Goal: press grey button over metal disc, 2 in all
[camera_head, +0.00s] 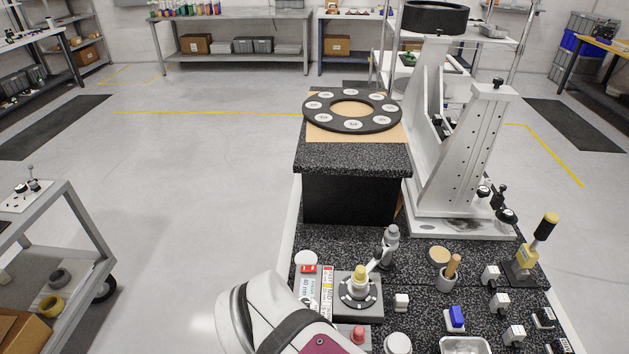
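No grey button over a metal disc can be clearly picked out at this size. A grey block (372,313) on the bench carries a dark round dial (346,297) with a yellow-topped piece (360,273) standing at its centre. A grey metal post (391,238) stands just behind it, with a short arm slanting toward the yellow-topped piece. A dark ring plate (317,117) with several pale discs set in it lies farther back. My white arm link (262,305) with a dark band enters at the bottom. My gripper is out of the picture.
A tall light-grey stand (465,150) rises at the right of the bench. A red knob (358,335), a blue block (455,320), several white cubes, a metal tray (465,346) and a yellow-topped handle (546,226) crowd the bench. Open floor lies left of it.

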